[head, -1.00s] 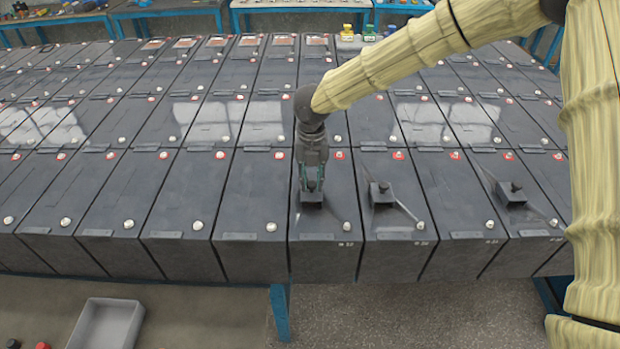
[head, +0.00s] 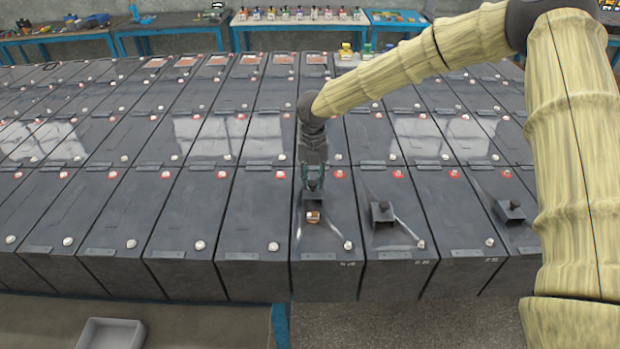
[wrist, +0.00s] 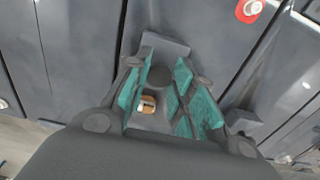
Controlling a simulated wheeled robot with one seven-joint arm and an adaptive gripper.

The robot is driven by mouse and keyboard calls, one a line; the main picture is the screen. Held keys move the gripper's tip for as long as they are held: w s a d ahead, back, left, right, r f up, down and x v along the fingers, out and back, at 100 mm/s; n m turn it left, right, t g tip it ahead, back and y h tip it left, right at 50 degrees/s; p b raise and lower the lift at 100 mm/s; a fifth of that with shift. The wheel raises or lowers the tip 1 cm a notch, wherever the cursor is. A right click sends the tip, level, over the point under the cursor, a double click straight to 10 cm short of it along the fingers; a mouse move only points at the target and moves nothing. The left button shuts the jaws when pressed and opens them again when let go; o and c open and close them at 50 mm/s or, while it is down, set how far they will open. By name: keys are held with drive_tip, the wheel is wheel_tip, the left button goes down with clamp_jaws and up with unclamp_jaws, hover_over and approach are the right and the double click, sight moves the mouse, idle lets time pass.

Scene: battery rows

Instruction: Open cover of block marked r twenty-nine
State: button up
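In the head view my gripper (head: 314,184) is over a front-row block (head: 325,235) with small white marks on its front edge, too small to read surely. The cover is raised, tilted towards the far side. A copper-coloured part (head: 313,216) is exposed in front of it, and it also shows between the fingers in the wrist view (wrist: 147,105).
Battery blocks fill the rows tightly, with white caps and red-ringed terminals. A grey bin (head: 110,333) stands on the floor at front left.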

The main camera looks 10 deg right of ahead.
sight(314, 181)
drive_tip(key=o, duration=0.5)
drive_tip(key=shift+f, duration=0.1)
drive_tip(key=shift+c, duration=0.2)
wheel_tip(314, 181, up, 12)
drive_tip(key=shift+d, duration=0.1)
idle(0.3)
